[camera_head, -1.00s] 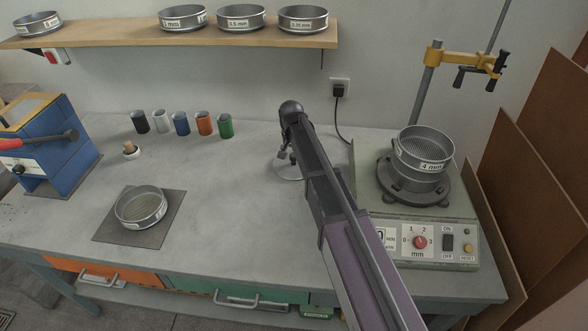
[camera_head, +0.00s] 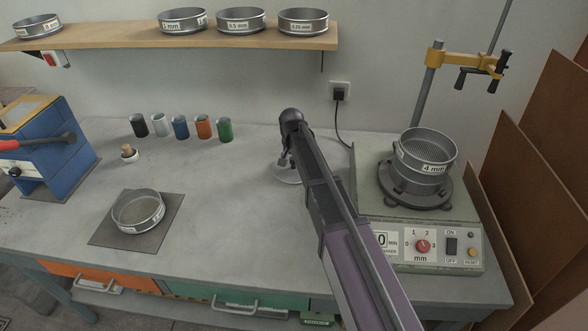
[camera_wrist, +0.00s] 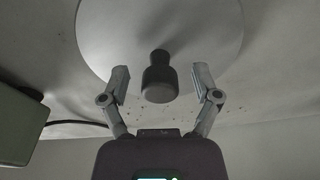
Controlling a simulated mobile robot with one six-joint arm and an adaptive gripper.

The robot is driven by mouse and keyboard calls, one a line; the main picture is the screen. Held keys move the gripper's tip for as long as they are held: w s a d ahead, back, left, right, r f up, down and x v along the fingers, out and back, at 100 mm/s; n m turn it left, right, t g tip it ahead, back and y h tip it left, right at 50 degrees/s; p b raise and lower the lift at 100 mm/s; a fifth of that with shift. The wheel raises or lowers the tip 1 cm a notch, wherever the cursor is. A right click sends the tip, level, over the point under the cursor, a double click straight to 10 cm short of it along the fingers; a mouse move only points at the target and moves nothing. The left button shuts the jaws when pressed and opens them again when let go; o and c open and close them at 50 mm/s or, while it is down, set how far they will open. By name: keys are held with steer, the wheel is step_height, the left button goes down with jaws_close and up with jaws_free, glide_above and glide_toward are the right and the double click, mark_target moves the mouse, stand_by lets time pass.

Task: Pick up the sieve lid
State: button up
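The sieve lid is a pale grey round disc (camera_wrist: 105,40) with a dark knob (camera_wrist: 160,80) in the wrist view. In the head view only a part of the lid's rim (camera_head: 288,179) shows on the bench, mostly hidden by my arm. My gripper (camera_wrist: 161,72) is open, with one finger on each side of the knob and a visible gap to it on both sides. It also shows small in the head view (camera_head: 285,162), over the lid.
The sieve shaker (camera_head: 425,244) with a 4 mm sieve (camera_head: 427,150) stands right of my arm. Several coloured cups (camera_head: 180,127) stand behind, left. Another sieve (camera_head: 138,210) lies on a dark mat (camera_head: 166,226). The bench between mat and arm is clear.

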jaws_close()
steer(key=shift+r, duration=0.15)
step_height(320, 180, up, 4)
steer(key=p, duration=0.3)
steer(key=shift+f+p, duration=0.25)
steer(key=shift+p, duration=0.15)
steer(key=s+d, duration=0.1)
steer(key=s, duration=0.4)
steer(key=s+d, duration=0.1)
steer(key=s, duration=0.4)
steer(key=s+d+r+p, duration=0.1)
steer(key=s+d, duration=0.1)
steer(key=s, duration=0.3)
steer(key=shift+s+r, duration=0.1)
steer(key=shift+s, duration=0.15)
